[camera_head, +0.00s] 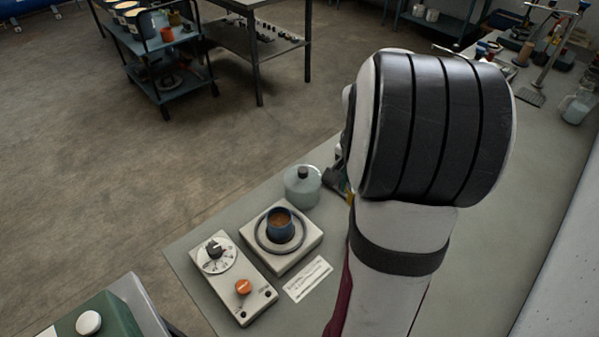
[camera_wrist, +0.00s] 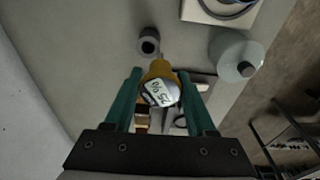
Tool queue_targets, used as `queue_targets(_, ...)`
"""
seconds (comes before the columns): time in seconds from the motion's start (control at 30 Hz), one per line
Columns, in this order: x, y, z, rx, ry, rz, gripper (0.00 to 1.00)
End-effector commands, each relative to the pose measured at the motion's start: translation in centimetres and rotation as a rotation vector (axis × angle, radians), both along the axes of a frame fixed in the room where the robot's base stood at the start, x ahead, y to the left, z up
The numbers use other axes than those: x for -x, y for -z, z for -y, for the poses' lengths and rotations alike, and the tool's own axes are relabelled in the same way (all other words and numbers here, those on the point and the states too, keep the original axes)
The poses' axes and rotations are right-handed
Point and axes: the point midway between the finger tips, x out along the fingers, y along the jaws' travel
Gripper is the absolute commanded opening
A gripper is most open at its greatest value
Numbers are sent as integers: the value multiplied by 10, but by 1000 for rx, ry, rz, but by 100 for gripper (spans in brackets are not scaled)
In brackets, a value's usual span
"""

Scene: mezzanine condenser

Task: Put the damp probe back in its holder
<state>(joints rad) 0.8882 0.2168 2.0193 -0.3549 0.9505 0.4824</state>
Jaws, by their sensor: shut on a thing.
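The damp probe (camera_wrist: 160,88) has a yellow body and a round head with a small digital display. In the wrist view it sits between the two teal fingers of my gripper (camera_wrist: 159,74), which is shut on it. Its display faces the wrist camera; its far end is mostly hidden behind the head. A short grey cylinder with a dark opening (camera_wrist: 149,41), which looks like the holder, stands on the bench just beyond the fingertips, apart from the probe's head. In the head view my arm hides the holder and most of the gripper.
A translucent bottle (camera_head: 302,190) stands close by, right of the fingers in the wrist view (camera_wrist: 232,52). A pale ringed unit (camera_head: 303,250) holds a dark cup (camera_head: 279,223). A control box with knobs (camera_head: 232,290) and a printed card (camera_head: 308,279) lie nearby. The bench edge drops to open floor.

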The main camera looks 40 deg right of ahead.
Motion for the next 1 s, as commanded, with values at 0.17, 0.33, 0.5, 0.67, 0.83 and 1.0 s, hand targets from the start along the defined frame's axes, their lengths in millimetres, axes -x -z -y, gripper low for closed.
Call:
queue_targets(0.17,25,8,15,-1,82,0,0)
queue_targets(0.33,26,25,14,-3,83,-2,0)
queue_targets(0.5,26,49,14,-3,82,-2,0)
queue_targets(0.67,25,71,14,-2,82,-1,0)
queue_targets(0.83,25,89,14,-2,82,-1,0)
queue_targets(1.0,25,97,15,0,81,1,0)
